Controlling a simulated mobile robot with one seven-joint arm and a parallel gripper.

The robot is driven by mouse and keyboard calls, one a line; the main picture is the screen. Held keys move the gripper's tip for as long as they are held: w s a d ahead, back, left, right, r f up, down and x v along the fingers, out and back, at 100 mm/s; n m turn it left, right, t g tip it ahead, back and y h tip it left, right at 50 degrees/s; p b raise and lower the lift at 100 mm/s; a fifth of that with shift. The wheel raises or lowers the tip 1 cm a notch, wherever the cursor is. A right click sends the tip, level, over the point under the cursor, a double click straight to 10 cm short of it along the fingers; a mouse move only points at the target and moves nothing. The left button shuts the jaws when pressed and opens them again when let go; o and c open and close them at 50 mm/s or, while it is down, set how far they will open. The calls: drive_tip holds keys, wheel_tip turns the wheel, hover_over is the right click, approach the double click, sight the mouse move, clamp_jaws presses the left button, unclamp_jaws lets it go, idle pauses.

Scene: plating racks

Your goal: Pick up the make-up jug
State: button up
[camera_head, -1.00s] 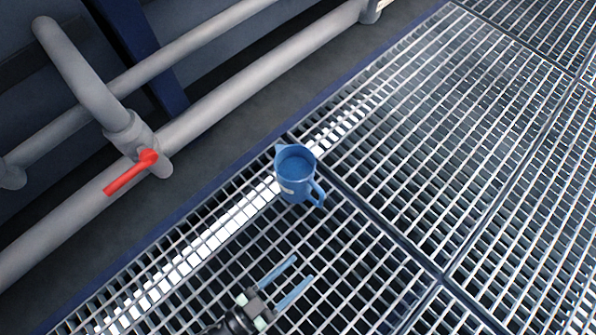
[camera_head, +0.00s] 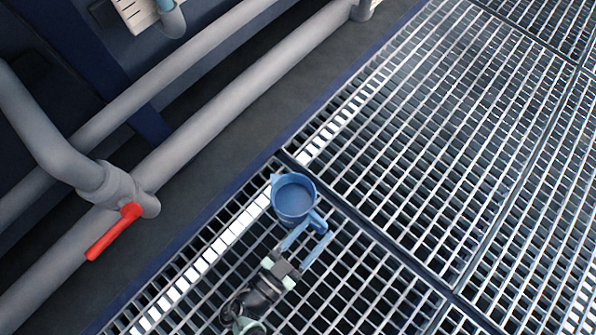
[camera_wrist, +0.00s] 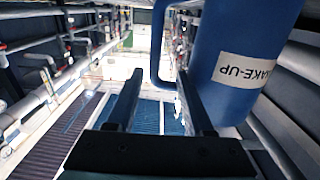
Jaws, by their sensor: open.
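The make-up jug (camera_head: 293,198) is blue and stands upright on the metal grating, its open top facing up. Its handle (camera_head: 318,222) points down and right toward my gripper (camera_head: 315,233). In the wrist view the jug (camera_wrist: 235,45) fills the upper right, with a white label (camera_wrist: 243,70) reading "MAKE-UP". My gripper (camera_wrist: 160,78) is open, with its two fingers apart. The handle's upright bar (camera_wrist: 155,45) appears between the fingertips in the wrist view. I cannot tell whether either finger touches it.
The grating (camera_head: 430,150) is clear to the right of the jug. Grey pipes (camera_head: 215,118) run along the left, beyond the grating's blue edge. A red valve lever (camera_head: 114,232) sits on the pipework at the left.

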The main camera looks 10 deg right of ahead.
drive_tip(key=b+x, duration=0.1)
drive_tip(key=x, duration=0.2)
drive_tip(key=b+x, duration=0.1)
drive_tip(key=x, duration=0.2)
drive_tip(key=shift+s+d+f, duration=0.2)
drive_tip(key=shift+s, duration=0.15)
clamp_jaws()
idle(0.5)
drive_tip(key=shift+r, duration=0.1)
idle(0.5)
